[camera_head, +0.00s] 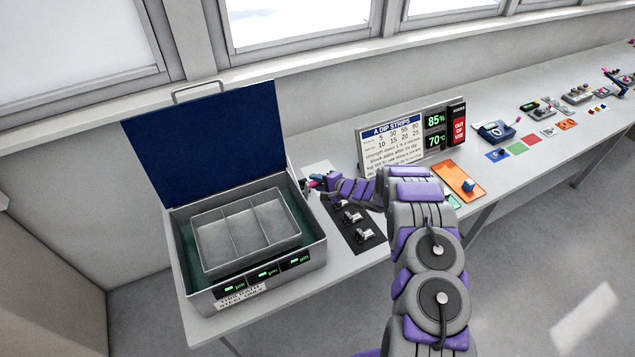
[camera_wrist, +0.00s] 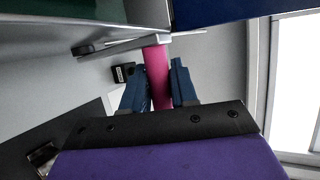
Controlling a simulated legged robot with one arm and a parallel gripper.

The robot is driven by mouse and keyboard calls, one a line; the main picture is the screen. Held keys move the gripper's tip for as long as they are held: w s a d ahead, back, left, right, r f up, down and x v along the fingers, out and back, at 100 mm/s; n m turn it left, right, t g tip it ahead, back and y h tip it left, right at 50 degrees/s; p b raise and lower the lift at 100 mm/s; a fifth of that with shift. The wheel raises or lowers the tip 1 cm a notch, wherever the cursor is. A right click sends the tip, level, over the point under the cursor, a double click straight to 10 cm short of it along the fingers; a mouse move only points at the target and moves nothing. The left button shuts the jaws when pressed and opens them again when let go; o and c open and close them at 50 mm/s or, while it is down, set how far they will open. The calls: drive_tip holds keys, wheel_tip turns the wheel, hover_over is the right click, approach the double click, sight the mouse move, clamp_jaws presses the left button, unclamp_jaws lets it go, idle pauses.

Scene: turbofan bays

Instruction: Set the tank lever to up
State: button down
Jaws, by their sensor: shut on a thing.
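The tank (camera_head: 306,262) is a grey open box at left with its blue lid (camera_head: 205,145) raised. A lever with a pink handle (camera_head: 314,177) is at its right side near the back corner. My gripper (camera_head: 318,181) is at this handle. In the wrist view the blue fingers of my gripper (camera_wrist: 158,72) are shut around the pink handle (camera_wrist: 156,62), one on each side. The handle joins a grey lever arm (camera_wrist: 122,45) beside the tank wall. My wrist hides part of the lever in the head view, so its exact angle is unclear.
A grey tray (camera_head: 203,237) with three compartments sits inside the tank. A dark panel with metal switches (camera_head: 353,217) lies right of the tank. A dip-strips sign (camera_head: 394,145) and an orange plate (camera_head: 457,180) are further right. The windows are behind the bench.

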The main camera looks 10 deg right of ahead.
idle(0.3)
drive_tip(key=c, duration=1)
unclamp_jaws()
drive_tip(key=shift+w+f, duration=0.1)
drive_tip(key=shift+w, duration=0.1)
drive_tip(key=shift+o, duration=0.2)
drive_tip(key=shift+s, duration=0.1)
drive_tip(key=shift+s+d+r, duration=0.25)
drive_tip(key=shift+s+d, duration=0.05)
drive_tip(key=shift+d, duration=0.1)
drive_tip(key=b+v, duration=0.2)
drive_tip(key=v, duration=1.4)
drive_tip(key=shift+r, duration=0.1)
